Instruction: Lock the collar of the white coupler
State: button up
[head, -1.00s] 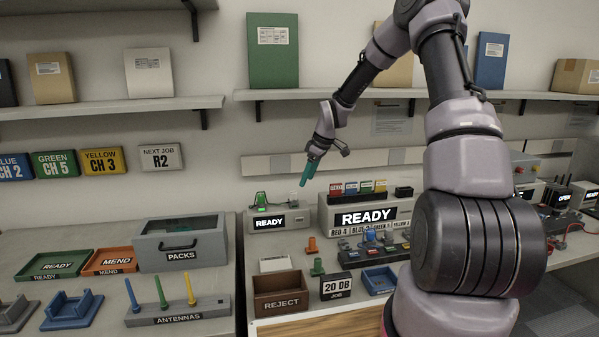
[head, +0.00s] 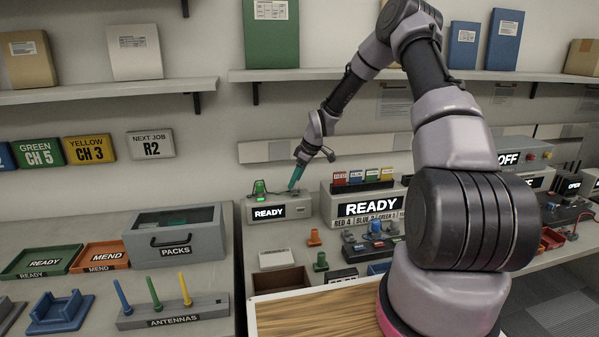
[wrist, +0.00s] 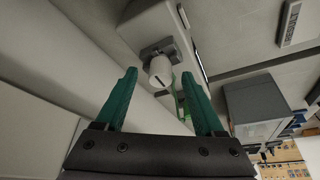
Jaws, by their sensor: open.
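The white coupler (wrist: 160,72) shows in the wrist view as a short white cylinder with a dark line on its end. It sits in a grey bracket on the pale box marked READY (head: 285,212). In the head view I cannot make the coupler out behind the fingers. My gripper (head: 292,188) has teal fingers and points down at the top right of that box. In the wrist view my gripper (wrist: 160,78) is open and empty, with the coupler ahead between its fingertips. I cannot tell whether they touch it, or how its collar is turned.
A larger READY unit (head: 330,205) with coloured tags stands to the right. Orange (head: 314,238) and green (head: 320,262) pieces stand in front. The wall shelf (head: 300,74) is above.

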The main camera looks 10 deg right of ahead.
jog(key=shift+f, duration=0.2)
jog(key=shift+a, duration=0.1)
grip_shut()
jog(key=m, duration=0.1)
jog(key=m+t, duration=0.1)
jog(key=m, duration=0.1)
jog(key=shift+s+a+h, duration=0.1)
jog(key=shift+a+h, duration=0.1)
jog(key=shift+h, duration=0.2)
jog(key=shift+d+m, duration=0.2)
jog(key=shift+m, duration=0.6)
jog(key=shift+s+a+f+m+t+h, duration=0.1)
jog(key=shift+a+m+t+h, duration=0.15)
jog(key=shift+m, duration=0.3)
jog(key=shift+s+a+m+t+h, duration=0.15)
jog(key=shift+m+h, duration=0.2)
jog(key=shift+m, duration=0.2)
jog(key=shift+w+d+m+h, duration=0.1)
jog(key=shift+d+m+h, duration=0.1)
jog(key=shift+m, duration=0.4)
jog(key=shift+d+m+h, duration=0.1)
jog(key=shift+m+h, duration=0.1)
jog(key=shift+m, duration=0.4)
jog(key=shift+a+f, duration=0.1)
